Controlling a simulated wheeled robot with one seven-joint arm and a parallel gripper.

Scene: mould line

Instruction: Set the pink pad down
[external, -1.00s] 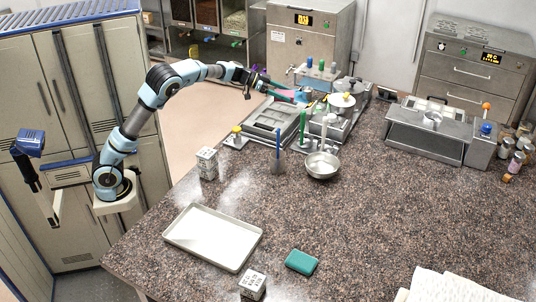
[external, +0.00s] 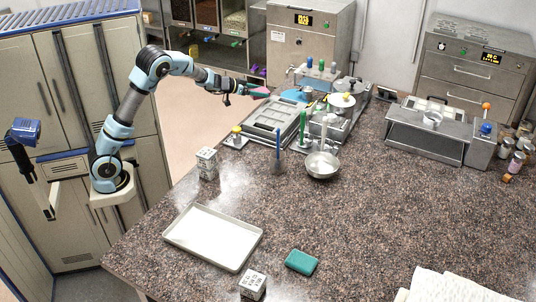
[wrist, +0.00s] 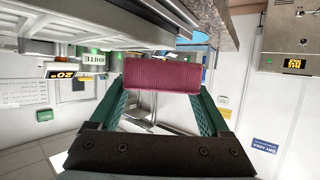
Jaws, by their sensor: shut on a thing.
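The pink pad (wrist: 162,75) shows in the wrist view as a dark pink ribbed block across the ends of both green fingers. My gripper (wrist: 160,100) is shut on it. In the external view the pink pad (external: 259,91) is small, at the tip of my gripper (external: 245,90). It is held in the air near the left back edge of the counter, to the left of and above the grey metal tray unit (external: 262,130). The pad is clear of any surface as far as I can see.
A white-bottomed tray (external: 238,262) lies at the counter's front left, with a teal block (external: 301,261) to its right. A metal bowl (external: 322,165) and a blue-handled tool (external: 278,155) stand mid-counter. Patterned cubes (external: 207,163) stand near the edges. The middle right counter is clear.

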